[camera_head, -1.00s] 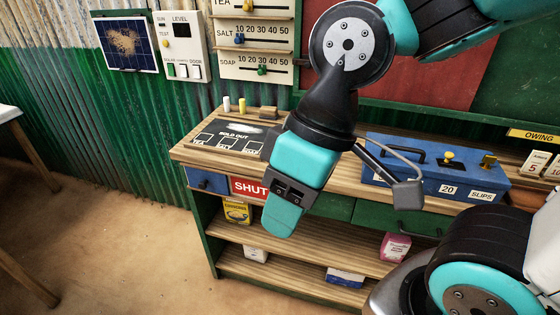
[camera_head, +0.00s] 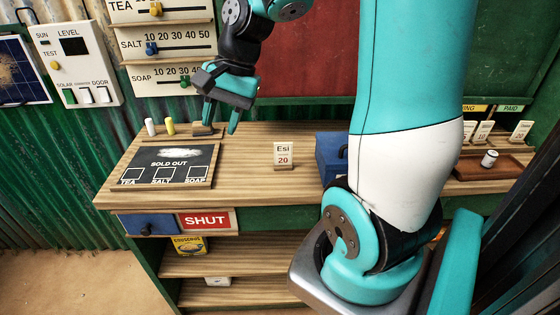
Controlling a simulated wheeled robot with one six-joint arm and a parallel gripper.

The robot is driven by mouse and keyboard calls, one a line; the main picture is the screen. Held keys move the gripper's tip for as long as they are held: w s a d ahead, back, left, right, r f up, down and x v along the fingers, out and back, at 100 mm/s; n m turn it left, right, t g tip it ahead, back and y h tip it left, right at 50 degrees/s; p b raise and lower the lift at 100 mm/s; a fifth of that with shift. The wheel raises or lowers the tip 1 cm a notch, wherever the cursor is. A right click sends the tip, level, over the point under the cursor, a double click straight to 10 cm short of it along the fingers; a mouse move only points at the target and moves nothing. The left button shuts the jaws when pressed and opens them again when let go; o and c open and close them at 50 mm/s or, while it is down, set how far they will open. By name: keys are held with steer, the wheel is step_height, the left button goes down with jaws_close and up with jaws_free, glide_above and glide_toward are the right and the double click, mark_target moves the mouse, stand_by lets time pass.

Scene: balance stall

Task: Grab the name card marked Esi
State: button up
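The name card marked Esi (camera_head: 283,155) is a small white card with "20" in red below the name. It stands upright on the wooden counter (camera_head: 255,178), right of the sold-out board and left of the blue box. My gripper (camera_head: 219,126) hangs above the back of the counter, up and left of the card and apart from it.
A sold-out board (camera_head: 170,165) lies on the left of the counter. A blue box (camera_head: 331,158) is partly hidden by my arm. More cards (camera_head: 483,132) and a wooden tray (camera_head: 482,168) are at the right. Counter around the Esi card is clear.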

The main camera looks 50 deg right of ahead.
steer(key=d+f+m+t, duration=0.1)
steer(key=d+f+m, duration=0.1)
steer(key=d+m, duration=0.95)
steer(key=m, duration=0.5)
glide_toward(285, 143)
steer(key=shift+t+h, duration=0.4)
steer(key=shift+s+a+p+x, duration=0.1)
steer(key=shift+p+x, duration=0.15)
steer(key=shift+x, duration=1.9)
steer(key=shift+s+a+p+x, duration=0.1)
steer(key=shift+p+x, duration=0.15)
steer(key=shift+x, duration=1.95)
steer(key=shift+s+a+p+x, duration=0.1)
steer(key=shift+p+x, duration=0.15)
steer(key=shift+x, duration=1.9)
jaws_close()
